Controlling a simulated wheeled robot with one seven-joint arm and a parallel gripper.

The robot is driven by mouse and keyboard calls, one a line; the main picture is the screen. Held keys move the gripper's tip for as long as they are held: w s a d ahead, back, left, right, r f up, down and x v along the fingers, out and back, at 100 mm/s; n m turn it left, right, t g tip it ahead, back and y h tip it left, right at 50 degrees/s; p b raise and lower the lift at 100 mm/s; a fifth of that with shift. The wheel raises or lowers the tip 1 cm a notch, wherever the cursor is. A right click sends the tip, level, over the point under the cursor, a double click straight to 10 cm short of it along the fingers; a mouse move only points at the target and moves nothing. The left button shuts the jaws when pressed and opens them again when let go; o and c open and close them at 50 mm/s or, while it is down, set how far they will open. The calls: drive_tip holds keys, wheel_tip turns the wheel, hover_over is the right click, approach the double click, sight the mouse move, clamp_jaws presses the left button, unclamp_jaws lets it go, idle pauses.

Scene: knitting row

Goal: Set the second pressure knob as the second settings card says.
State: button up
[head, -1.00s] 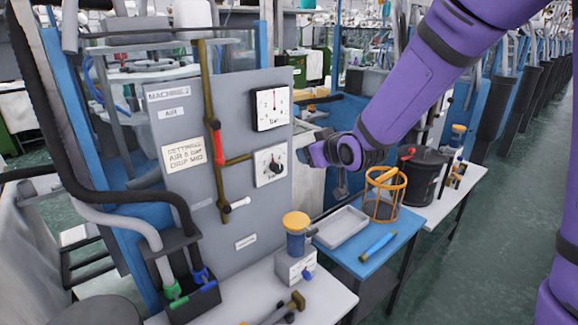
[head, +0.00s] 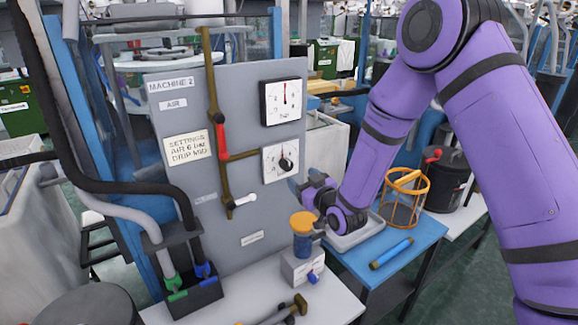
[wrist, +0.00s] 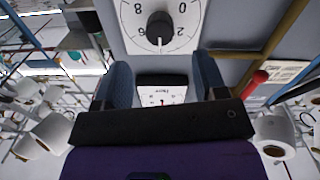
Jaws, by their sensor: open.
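The settings card (head: 187,148) on the grey machine panel (head: 225,105) reads "SETTINGS AIR 6 bar DRIP MID". A label above it reads "MACHINE 2". The black pressure knob (head: 286,163) sits on a white dial plate on the panel's right side. In the wrist view the knob (wrist: 160,28) is ahead of the fingers, with 0, 2, 6 and 8 visible around it. A pressure gauge (head: 284,102) is mounted above it. My gripper (head: 300,184) is open and empty, close to the panel and just below right of the knob, apart from it.
A red-handled lever (head: 220,140) and brass pipes run left of the dials. An orange-capped oiler (head: 303,235) stands below my gripper. The blue table (head: 415,250) holds a tray, an orange basket (head: 405,200) and a blue tube (head: 391,253).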

sight(289, 168)
drive_tip(key=x, duration=0.9)
drive_tip(key=shift+w, duration=0.15)
drive_tip(key=c, duration=0.9)
drive_tip(key=shift+m, duration=0.3)
drive_tip(key=m, duration=0.5)
drive_tip(key=shift+m, duration=0.3)
drive_tip(key=m, duration=0.5)
drive_tip(key=shift+m, duration=0.3)
